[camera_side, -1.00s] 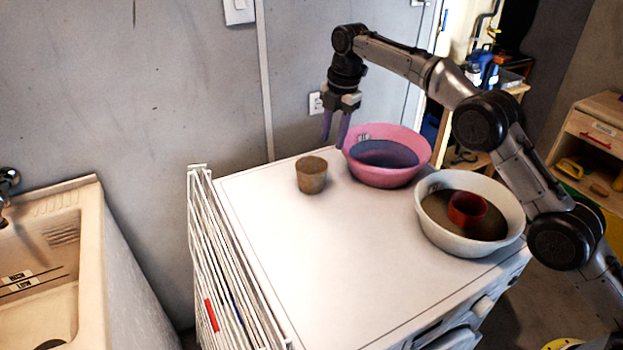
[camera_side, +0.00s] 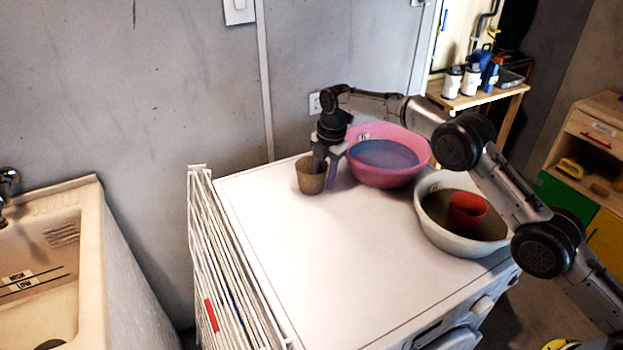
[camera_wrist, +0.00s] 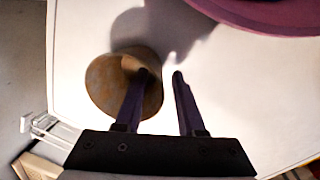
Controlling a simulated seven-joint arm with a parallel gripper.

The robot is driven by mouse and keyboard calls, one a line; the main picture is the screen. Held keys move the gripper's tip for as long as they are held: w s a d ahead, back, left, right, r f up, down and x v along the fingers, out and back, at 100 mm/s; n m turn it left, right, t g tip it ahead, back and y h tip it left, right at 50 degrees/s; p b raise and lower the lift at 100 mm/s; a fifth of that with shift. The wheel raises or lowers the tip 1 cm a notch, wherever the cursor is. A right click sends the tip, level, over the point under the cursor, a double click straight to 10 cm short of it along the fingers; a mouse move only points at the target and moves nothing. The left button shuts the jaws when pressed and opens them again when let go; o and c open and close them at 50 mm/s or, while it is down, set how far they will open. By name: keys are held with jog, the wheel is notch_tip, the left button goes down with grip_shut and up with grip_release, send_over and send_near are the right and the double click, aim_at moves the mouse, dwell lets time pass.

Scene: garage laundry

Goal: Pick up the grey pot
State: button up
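The grey pot (camera_side: 309,178) looks brownish grey and stands upright on the white washing machine top, near its back left. It also shows in the wrist view (camera_wrist: 104,84), left of centre, with its mouth toward the fingers. My gripper (camera_side: 325,173) is down at the pot with its fingers apart. In the wrist view my gripper (camera_wrist: 161,76) has one finger over the pot's opening and the other outside it, to the right. The pot's wall lies between them. Whether either finger touches the wall cannot be told.
A pink basin (camera_side: 416,162) stands close to the right of my gripper. A white basin (camera_side: 437,236) with a red pot (camera_side: 467,209) in it is nearer the front right. A white drying rack (camera_side: 215,265) borders the left side. The machine top's front middle is clear.

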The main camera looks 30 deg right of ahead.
jog(key=shift+w+f, duration=0.1)
jog(key=shift+f, duration=0.65)
grip_shut()
dwell(0.9)
